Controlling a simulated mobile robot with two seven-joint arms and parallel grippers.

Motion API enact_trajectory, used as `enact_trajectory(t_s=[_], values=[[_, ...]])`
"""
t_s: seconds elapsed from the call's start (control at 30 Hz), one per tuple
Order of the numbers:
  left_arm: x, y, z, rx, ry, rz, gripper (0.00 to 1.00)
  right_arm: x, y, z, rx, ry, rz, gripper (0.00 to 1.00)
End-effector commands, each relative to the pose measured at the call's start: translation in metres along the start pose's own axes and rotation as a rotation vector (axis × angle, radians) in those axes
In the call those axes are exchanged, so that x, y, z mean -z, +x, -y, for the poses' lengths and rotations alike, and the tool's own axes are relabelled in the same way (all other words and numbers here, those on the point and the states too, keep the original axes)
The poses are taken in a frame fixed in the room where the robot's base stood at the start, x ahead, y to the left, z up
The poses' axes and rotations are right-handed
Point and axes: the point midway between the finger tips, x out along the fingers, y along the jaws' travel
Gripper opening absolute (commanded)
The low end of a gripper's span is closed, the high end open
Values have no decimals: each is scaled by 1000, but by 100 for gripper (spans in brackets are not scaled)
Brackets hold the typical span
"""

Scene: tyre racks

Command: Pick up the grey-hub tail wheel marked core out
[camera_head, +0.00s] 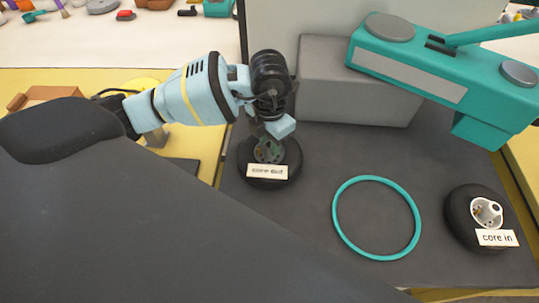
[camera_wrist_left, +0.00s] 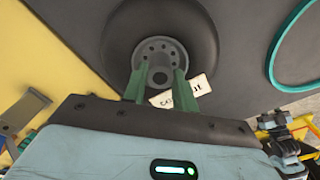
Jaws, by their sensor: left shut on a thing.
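The grey-hub tail wheel (camera_head: 285,175) is a black tyre with a "core out" label (camera_head: 267,172), on the dark mat left of the teal ring. My left gripper (camera_head: 268,148) is over it from above. In the left wrist view the two green fingers of the left gripper (camera_wrist_left: 157,88) are shut on the grey hub of the wheel (camera_wrist_left: 205,35), one on each side. The label lies by the right finger, partly hidden. A second wheel (camera_head: 458,216) with a pale hub and a "core in" label sits at the right. My right gripper is not in view.
A teal ring (camera_head: 340,235) lies on the dark mat (camera_head: 300,235) between the two wheels. A grey block (camera_head: 350,90) and a large teal device (camera_head: 440,70) stand behind. An open cardboard box (camera_head: 40,95) is at the left on a yellow surface.

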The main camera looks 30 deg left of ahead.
Motion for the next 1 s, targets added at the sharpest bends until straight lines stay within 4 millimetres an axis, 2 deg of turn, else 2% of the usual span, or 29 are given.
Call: enact_trajectory(t_s=[0.47, 0.57, 0.77, 0.8, 1.0], values=[[-1, -3, 0, 0, 0, 4, 0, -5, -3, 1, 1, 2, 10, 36], [-1, -9, 0, -1, 0, 5, 0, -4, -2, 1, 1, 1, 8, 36], [-2, -34, 0, -1, 0, 7, 0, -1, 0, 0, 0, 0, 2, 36], [0, -39, 2, 0, 2, 5, 0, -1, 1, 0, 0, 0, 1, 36], [21, -40, 38, 1, 7, 3, 0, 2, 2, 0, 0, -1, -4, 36]])
